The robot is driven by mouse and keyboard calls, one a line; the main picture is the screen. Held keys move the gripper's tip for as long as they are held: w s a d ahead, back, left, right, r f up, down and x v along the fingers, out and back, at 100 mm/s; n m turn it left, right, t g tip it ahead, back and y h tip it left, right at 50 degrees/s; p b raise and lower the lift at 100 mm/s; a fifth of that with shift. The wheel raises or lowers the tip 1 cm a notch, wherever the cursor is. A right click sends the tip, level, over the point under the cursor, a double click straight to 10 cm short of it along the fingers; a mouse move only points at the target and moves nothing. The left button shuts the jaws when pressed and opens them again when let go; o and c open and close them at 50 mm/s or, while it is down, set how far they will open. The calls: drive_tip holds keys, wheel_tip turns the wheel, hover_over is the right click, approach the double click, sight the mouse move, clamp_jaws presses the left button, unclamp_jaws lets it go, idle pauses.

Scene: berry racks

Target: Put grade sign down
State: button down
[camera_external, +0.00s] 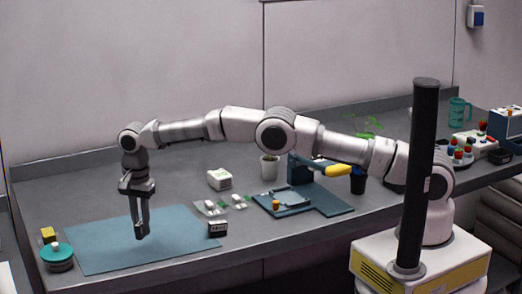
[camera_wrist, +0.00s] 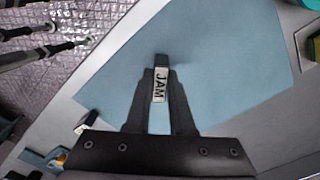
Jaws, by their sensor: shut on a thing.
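The grade sign (camera_wrist: 159,86), a small dark piece with a white label reading "JAM", is held between the fingertips of my gripper (camera_wrist: 158,75). In the external view, my gripper (camera_external: 140,232) points straight down over the blue mat (camera_external: 98,246), with the dark sign low between its fingers. The mat also fills much of the wrist view (camera_wrist: 235,65). I cannot tell whether the sign touches the mat. The fingers are shut on the sign.
Another small dark sign (camera_external: 217,228) stands at the mat's right edge. A teal round container (camera_external: 57,260) and a yellow block (camera_external: 48,235) are left of the mat. A white box (camera_external: 219,179) and a blue board (camera_external: 334,203) lie farther right. Most of the mat is clear.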

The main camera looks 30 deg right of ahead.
sight(142, 239)
drive_tip(key=shift+s+a+f, duration=0.1)
drive_tip(key=shift+a+f, duration=0.15)
drive_tip(key=shift+f, duration=1.9)
drive_tip(key=shift+f, duration=0.1)
drive_tip(key=shift+f, duration=0.15)
drive_tip(key=c, duration=0.8)
unclamp_jaws()
wheel_tip(142, 239, up, 12)
drive_tip(key=shift+r+p, duration=0.25)
drive_tip(key=shift+p, duration=0.45)
